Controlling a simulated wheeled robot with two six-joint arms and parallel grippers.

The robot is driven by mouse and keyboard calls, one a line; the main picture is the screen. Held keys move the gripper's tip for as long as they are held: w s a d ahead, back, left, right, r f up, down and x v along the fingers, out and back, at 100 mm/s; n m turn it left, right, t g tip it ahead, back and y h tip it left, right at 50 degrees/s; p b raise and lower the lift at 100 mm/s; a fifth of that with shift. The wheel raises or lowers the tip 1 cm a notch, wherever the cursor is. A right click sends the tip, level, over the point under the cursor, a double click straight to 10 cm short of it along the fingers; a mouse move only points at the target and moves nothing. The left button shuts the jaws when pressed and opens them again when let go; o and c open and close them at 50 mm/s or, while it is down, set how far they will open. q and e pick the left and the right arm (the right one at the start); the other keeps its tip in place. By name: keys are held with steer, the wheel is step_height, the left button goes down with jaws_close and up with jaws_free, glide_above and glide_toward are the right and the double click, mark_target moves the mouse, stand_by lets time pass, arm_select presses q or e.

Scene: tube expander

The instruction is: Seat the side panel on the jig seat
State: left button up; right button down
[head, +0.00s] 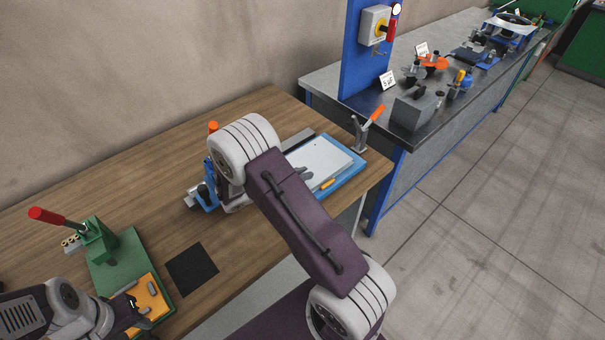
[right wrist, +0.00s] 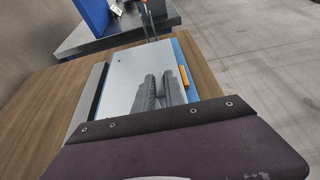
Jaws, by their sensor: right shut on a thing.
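The side panel (head: 328,157) is a flat light-grey plate over the blue jig (head: 346,184) on the wooden bench. It also shows in the right wrist view (right wrist: 122,75), along a dark bar on its left and a blue edge on its right. My right gripper (right wrist: 158,78) has its dark ridged fingers close together at the panel, shut on it. I cannot tell whether the panel lies fully flat. My left gripper (head: 137,303) is low at the left; its finger gap is unclear.
A toggle clamp with an orange handle (head: 373,116) stands at the jig's far right corner. A green press with a red lever (head: 98,242) stands at left. A black mat (head: 191,270) lies between. A blue-legged metal bench (head: 392,140) is beyond.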

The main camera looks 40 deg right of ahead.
steer(key=shift+f+b, duration=0.7)
steer(key=shift+f, duration=0.4)
stand_by(1.8)
steer(key=c, duration=1.3)
jaws_free()
steer(key=o, duration=0.4)
steer(key=o, duration=0.9)
